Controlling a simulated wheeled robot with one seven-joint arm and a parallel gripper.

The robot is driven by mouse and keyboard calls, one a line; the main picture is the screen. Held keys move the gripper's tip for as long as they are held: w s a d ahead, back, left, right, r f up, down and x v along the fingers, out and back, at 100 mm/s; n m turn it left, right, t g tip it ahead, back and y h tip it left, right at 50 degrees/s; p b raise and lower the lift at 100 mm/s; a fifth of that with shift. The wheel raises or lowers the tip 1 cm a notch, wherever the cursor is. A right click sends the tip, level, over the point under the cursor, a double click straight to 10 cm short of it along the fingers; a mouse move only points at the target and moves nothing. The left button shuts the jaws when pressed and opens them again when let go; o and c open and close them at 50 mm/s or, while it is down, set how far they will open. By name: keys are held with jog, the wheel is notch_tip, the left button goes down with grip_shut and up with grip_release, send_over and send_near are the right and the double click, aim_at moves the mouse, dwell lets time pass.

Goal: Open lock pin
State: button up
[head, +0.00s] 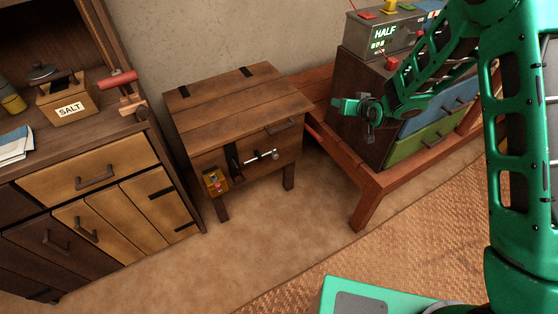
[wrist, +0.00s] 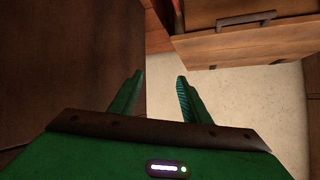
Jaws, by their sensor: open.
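A wooden chest (head: 240,115) with a closed plank lid stands against the wall in the middle of the head view. On its front is a dark vertical hasp (head: 234,160), with a silver lock pin (head: 262,157) lying sideways beside it; how far the pin passes through the hasp is too small to tell. My green gripper (head: 362,112) is to the right of the chest and above it, apart from the pin. In the wrist view my gripper (wrist: 160,84) is open with nothing between its fingers. The pin does not show clearly there.
A low red-brown bench (head: 368,190) carrying a dark drawer cabinet (head: 358,140) stands at right. A cabinet (head: 85,180) with a salt box (head: 68,102) stands at left. Floor before the chest is clear.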

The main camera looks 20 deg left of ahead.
jog(key=a+f+y, duration=0.1)
jog(key=a+f, duration=0.6)
jog(key=f, duration=0.1)
jog(key=n+t+y, duration=0.2)
jog(key=n+y, duration=0.1)
jog(key=y, duration=0.3)
send_near(277, 157)
jog(key=x, duration=0.8)
jog(key=shift+w+a, duration=0.2)
jog(key=shift+a, duration=0.1)
jog(key=shift+c, duration=0.6)
